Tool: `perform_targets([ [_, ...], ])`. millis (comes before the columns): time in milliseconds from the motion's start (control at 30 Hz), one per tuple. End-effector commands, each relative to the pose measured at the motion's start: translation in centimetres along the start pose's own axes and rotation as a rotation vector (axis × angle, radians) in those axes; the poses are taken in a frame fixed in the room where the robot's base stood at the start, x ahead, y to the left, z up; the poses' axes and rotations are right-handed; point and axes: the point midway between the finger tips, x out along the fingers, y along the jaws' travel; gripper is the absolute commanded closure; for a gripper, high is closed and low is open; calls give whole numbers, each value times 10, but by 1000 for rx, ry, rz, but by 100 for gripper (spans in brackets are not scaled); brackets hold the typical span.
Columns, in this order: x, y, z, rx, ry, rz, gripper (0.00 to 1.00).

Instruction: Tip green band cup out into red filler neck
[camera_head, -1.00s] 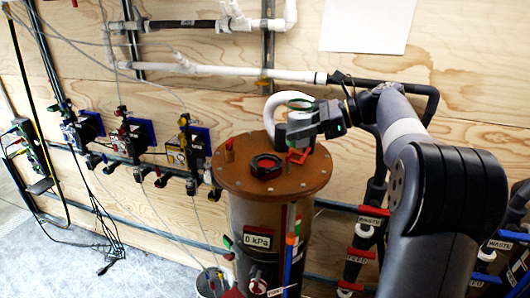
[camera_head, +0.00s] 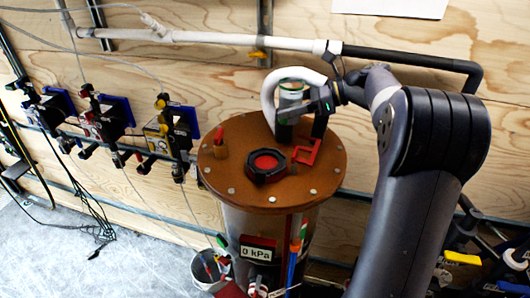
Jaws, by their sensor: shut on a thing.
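The green band cup (camera_head: 291,91) is a small clear or pale cup with a green band near its top. It looks roughly upright. My gripper (camera_head: 296,112) is shut on it from the right and holds it above the back part of the brown round lid. Dark gripper parts hide much of the cup's lower half, and its contents cannot be made out. The red filler neck (camera_head: 265,164) is a black faceted collar with a red inside, on the lid in front of and slightly left of the cup. The cup is apart from the neck.
The brown bolted lid (camera_head: 230,185) tops a tall vessel. A white curved hose (camera_head: 268,100) arches beside the cup. A pipe (camera_head: 200,38) crosses the wooden wall behind.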

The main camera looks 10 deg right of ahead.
Motion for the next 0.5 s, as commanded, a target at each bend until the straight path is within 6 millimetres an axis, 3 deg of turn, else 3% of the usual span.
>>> perform_targets([
  [500,2,2,-2,-42,21,-20,78],
])
